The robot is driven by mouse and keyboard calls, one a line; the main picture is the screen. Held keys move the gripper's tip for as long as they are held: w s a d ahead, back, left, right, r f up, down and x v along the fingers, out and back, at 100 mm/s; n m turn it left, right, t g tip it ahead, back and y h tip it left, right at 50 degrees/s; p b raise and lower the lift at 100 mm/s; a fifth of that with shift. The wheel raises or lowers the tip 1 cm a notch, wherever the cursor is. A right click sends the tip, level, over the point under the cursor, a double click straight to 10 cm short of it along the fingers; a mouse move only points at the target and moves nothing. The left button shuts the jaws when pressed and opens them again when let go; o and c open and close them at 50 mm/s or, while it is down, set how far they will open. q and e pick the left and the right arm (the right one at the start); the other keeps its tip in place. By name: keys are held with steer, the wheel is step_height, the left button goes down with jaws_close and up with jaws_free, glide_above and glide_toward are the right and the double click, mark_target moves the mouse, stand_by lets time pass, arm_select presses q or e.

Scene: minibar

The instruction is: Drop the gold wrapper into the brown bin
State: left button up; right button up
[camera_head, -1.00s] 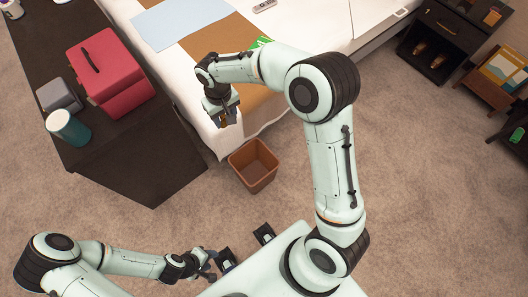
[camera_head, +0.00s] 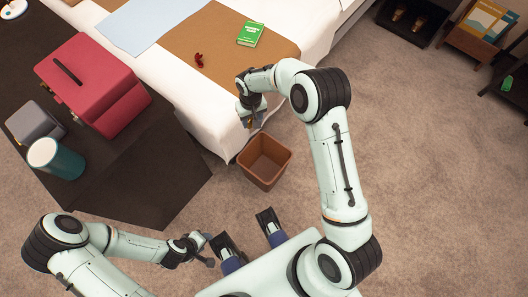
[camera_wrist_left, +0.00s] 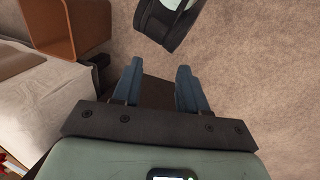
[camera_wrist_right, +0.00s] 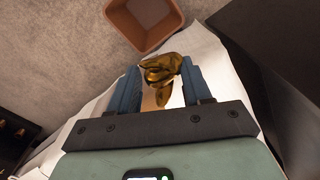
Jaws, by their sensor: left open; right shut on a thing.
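The gold wrapper (camera_wrist_right: 160,70) is a crumpled shiny piece between the fingers of my right gripper (camera_wrist_right: 160,85), which is shut on it. In the head view my right gripper (camera_head: 250,118) is above the bed's near corner, just left of and behind the brown bin. The brown bin (camera_head: 265,160) stands on the carpet by the bed and looks empty. It also shows in the right wrist view (camera_wrist_right: 146,22), beyond the fingertips, and in the left wrist view (camera_wrist_left: 65,30). My left gripper (camera_wrist_left: 157,75) is open and empty, low at the front left in the head view (camera_head: 208,250).
The bed (camera_head: 180,105) has a brown runner with a green book (camera_head: 250,34) and a small red crumpled item (camera_head: 199,60). A dark cabinet (camera_head: 150,190) at left carries a red box (camera_head: 95,85) and a teal cup (camera_head: 55,158). Carpet right of the bin is clear.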

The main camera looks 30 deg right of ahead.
arm_select(q)
steer(key=w+a+f+t+y+b, duration=0.1)
steer(key=w+a+f+t+b, duration=0.15)
steer(key=w+f+b, duration=0.6)
steer(key=s+a+f+g+b, duration=0.1)
steer(key=s+f+g+b, duration=0.1)
steer(key=s+f, duration=0.4)
steer(key=shift+s+a+f+n+b, duration=0.2)
steer(key=shift+s+f+n+b, duration=0.2)
steer(key=shift+f+b, duration=0.45)
arm_select(e)
steer(key=d+f, duration=0.2)
steer(key=f, duration=1.4)
steer(key=d+f+m, duration=0.1)
steer(key=d+f, duration=0.2)
steer(key=f, duration=1.3)
steer(key=shift+w+f, duration=0.15)
arm_select(q)
steer(key=shift+r, duration=0.1)
arm_select(e)
steer(key=shift+d, duration=0.1)
steer(key=o, duration=1.1)
arm_select(q)
steer(key=shift+w, duration=0.1)
